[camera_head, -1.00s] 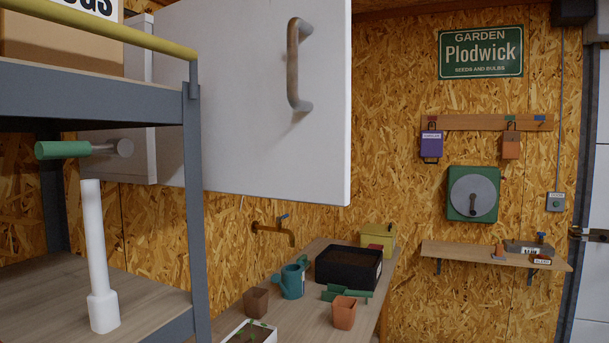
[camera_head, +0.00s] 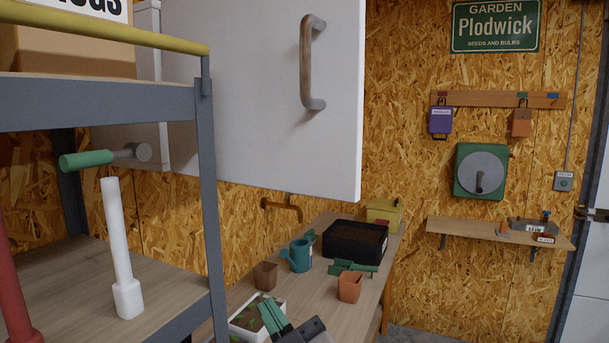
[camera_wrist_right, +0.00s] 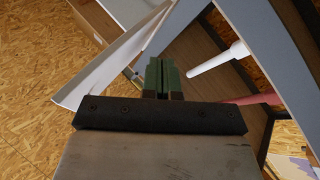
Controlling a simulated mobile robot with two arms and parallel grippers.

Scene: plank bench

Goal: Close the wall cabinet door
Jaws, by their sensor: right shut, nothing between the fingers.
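The wall cabinet door (camera_head: 235,95) is a large pale grey-white panel standing open, out from the cabinet (camera_head: 150,90) at the left. It has a worn bar handle (camera_head: 312,62) near its right edge. The cabinet's inside is hidden. My right gripper (camera_head: 270,310) is low in the head view, below the door and apart from it. In the right wrist view, its green fingers (camera_wrist_right: 161,76) are shut with nothing between them, and a pale panel that looks like the door (camera_wrist_right: 105,75) is beyond them to the left. My left gripper is not in view.
A metal shelf rack (camera_head: 207,170) stands close at the left, holding a white cylinder (camera_head: 121,245) and a red one (camera_head: 14,285). A bench below the door carries a seed tray (camera_head: 250,315), watering can (camera_head: 298,256), pots and a black crate (camera_head: 355,240).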

